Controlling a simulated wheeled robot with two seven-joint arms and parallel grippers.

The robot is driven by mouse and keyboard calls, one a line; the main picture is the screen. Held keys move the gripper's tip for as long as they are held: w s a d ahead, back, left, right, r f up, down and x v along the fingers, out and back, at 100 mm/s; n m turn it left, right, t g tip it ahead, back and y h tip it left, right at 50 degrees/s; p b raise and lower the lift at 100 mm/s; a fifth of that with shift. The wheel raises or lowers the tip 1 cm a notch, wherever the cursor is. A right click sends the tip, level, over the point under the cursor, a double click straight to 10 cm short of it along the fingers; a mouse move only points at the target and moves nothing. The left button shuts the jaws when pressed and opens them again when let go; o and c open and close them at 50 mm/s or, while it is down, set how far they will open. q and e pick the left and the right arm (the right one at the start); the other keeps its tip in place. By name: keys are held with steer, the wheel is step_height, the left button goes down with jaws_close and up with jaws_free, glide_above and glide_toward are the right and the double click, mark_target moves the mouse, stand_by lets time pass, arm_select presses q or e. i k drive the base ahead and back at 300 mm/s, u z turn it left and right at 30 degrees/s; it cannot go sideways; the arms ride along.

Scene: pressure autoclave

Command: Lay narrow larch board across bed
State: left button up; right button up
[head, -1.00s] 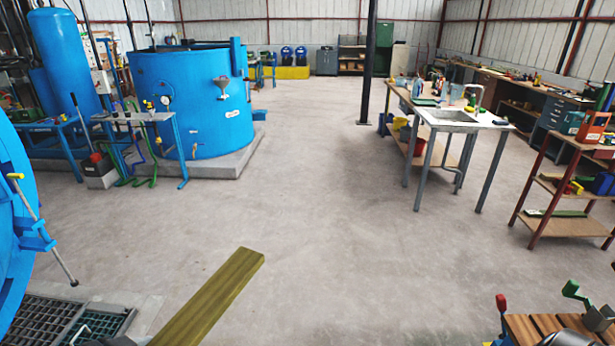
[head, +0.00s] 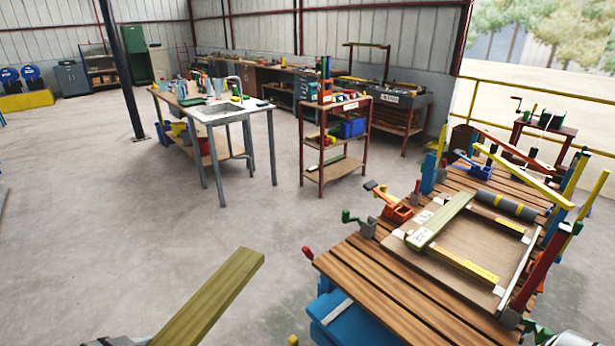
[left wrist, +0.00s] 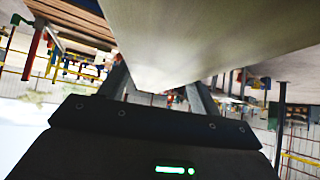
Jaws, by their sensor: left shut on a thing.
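A long, narrow yellow-green board (head: 212,298) slants up from the bottom edge of the head view, above the floor. My left gripper (left wrist: 157,84) is shut on it; in the left wrist view the board's pale face (left wrist: 190,35) runs between the two fingers. Only a grey piece of my left arm shows at the bottom of the head view. The slatted wooden bed (head: 365,285) stands at the right, apart from the held board.
On the bed lie a framed panel (head: 482,258), a short labelled board (head: 440,221), a dark roll (head: 507,206) and colored clamps. A red-framed shelf (head: 335,140) and a sink table (head: 217,112) stand behind. The floor left of the bed is clear.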

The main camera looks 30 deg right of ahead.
mark_target(402, 299)
steer(key=i, duration=1.65)
steer(key=z, duration=3.85)
